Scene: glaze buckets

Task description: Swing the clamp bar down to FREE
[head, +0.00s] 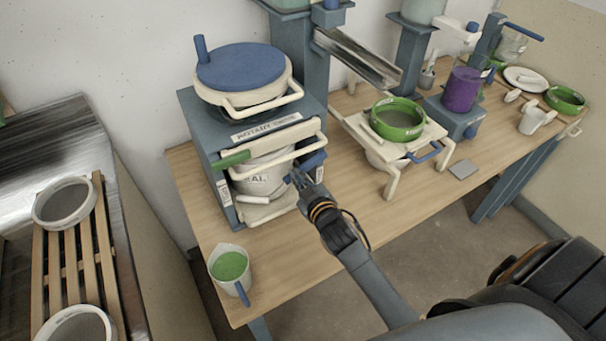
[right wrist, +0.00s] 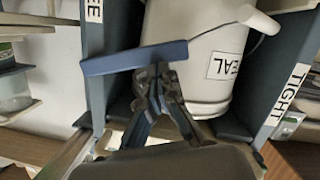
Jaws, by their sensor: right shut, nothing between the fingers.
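The clamp bar (head: 280,162) is a cream bar across the front of the blue-grey press frame (head: 203,135), with a green grip (head: 232,159) at its left and a blue grip (head: 313,160) at its right. A white bucket (head: 262,181) stands inside. My right gripper (head: 294,179) is shut and empty beside the blue grip. In the right wrist view the fingertips (right wrist: 157,75) are close against a blue bar (right wrist: 120,59); contact is unclear. The TIGHT label (right wrist: 288,92) and a partly cut-off label ending in EE (right wrist: 94,10) show there. My left gripper is out of view.
A jug of green glaze (head: 229,267) stands at the bench's front left corner. A stand with a green sieve (head: 397,118) and a purple container (head: 462,90) are to the right. The wooden bench top (head: 345,204) is clear around my right forearm.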

